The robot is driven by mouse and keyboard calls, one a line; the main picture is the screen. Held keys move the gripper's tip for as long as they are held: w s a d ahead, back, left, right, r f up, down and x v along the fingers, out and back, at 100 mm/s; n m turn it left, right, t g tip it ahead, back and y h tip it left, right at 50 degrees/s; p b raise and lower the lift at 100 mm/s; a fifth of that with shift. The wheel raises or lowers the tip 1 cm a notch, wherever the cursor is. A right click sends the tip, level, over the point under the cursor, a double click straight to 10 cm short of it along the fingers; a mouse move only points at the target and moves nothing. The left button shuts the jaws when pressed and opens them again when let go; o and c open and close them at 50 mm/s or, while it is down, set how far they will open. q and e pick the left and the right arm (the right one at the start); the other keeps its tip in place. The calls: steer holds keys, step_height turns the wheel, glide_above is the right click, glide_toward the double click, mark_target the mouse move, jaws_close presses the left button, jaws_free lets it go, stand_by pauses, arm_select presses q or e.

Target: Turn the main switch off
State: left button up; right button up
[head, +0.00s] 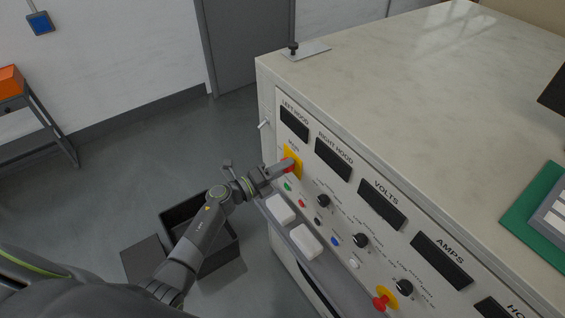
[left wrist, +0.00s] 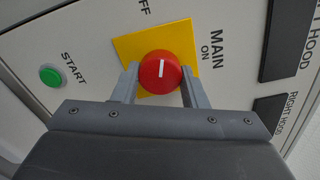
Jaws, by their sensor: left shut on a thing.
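The main switch is a red round knob (left wrist: 159,72) with a short white line, on a yellow plate (left wrist: 127,48) marked MAIN, ON and OFF. The white line runs about upright in the left wrist view. My left gripper (left wrist: 160,82) has one finger on each side of the knob and is shut on it. In the head view, the left gripper (head: 286,168) reaches the yellow plate (head: 294,157) on the panel's left part and hides part of the knob. My right gripper is not in view.
A green START button (left wrist: 50,76) sits near the switch. Dark displays (head: 333,159), black knobs (head: 361,240) and a red stop button on a yellow base (head: 384,300) line the panel. Two white blocks (head: 303,242) stand on a ledge below. A dark open bin (head: 232,247) is on the floor.

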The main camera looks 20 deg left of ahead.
arm_select(q)
steer(key=shift+r+n+p, duration=0.1)
steer(key=shift+n+p, duration=1)
steer(key=shift+n, duration=0.8)
steer(key=o, duration=1)
steer(key=b+v, duration=0.3)
steer(key=v, duration=1.4)
steer(key=shift+s+a+b, duration=0.2)
steer(key=shift+b, duration=0.2)
